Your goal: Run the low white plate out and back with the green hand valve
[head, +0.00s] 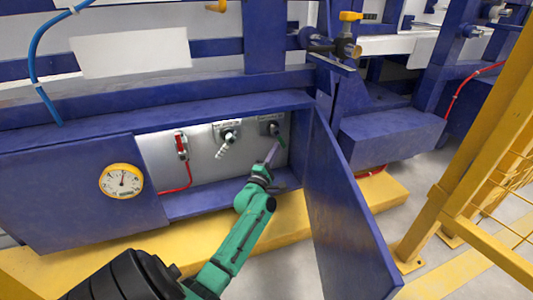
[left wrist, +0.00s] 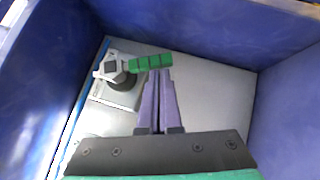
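The green hand valve (head: 281,141) is on the grey back panel inside the open blue cabinet, at the panel's upper right. In the left wrist view its green handle (left wrist: 150,63) points right from a grey body. My left gripper (head: 272,151) has its purple fingers close together. In the left wrist view, the fingertips (left wrist: 160,73) are at the lower edge of the handle, near its free end. The handle lies across the tips, not between them; contact is unclear. A white plate (head: 130,52) shows above the cabinet; I cannot tell whether it is the low one. My right gripper is not in view.
A white-handled valve (head: 225,140) and a red lever switch (head: 182,146) are left of the green valve. The open blue door (head: 345,215) stands close on the right of my arm. A gauge (head: 121,181) is on the left, a yellow post (head: 470,140) far right.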

